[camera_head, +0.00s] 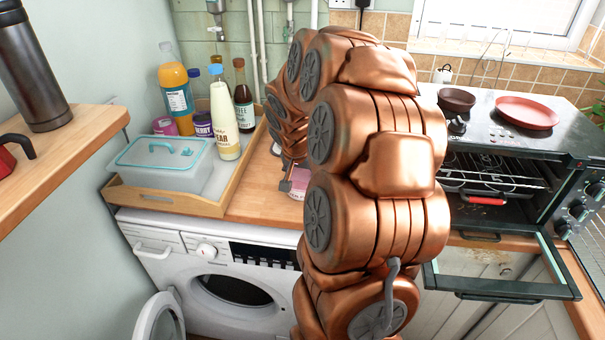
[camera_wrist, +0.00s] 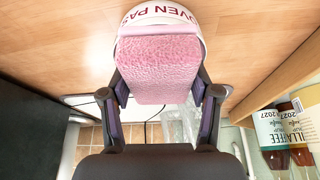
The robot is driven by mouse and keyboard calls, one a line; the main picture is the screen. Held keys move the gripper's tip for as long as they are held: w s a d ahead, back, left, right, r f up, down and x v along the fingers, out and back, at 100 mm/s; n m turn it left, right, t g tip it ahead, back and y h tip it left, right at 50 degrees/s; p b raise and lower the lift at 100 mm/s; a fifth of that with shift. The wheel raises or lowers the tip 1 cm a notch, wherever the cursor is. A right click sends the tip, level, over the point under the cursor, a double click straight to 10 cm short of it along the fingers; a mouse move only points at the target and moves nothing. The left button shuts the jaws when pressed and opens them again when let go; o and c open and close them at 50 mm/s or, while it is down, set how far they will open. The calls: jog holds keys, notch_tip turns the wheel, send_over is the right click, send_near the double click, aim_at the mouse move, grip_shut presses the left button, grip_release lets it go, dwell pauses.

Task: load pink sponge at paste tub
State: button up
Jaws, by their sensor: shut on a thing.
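The pink sponge (camera_wrist: 158,72) fills the middle of the wrist view. My gripper (camera_wrist: 161,93) is shut on it, with one finger on each side. The paste tub (camera_wrist: 158,13), white with red lettering that reads "OVEN PAS", stands on the wooden counter just beyond the sponge's far end. The sponge overlaps the tub in the picture and hides most of it; I cannot tell whether they touch. In the head view, my copper arm hides most of the gripper, and only a small pinkish patch shows beside it on the counter.
A wooden tray (camera_head: 166,204) at the left of the counter (camera_head: 255,205) holds a lidded box (camera_head: 161,165), several bottles and jars. An oven (camera_head: 490,165) with its door open stands to the right. A shelf (camera_head: 75,150) with a flask (camera_head: 32,70) juts in at far left.

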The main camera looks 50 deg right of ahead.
aim_at(302, 172)
jog(key=shift+f, duration=0.1)
jog(key=shift+r+p, duration=0.4)
jog(key=shift+r, duration=3.15)
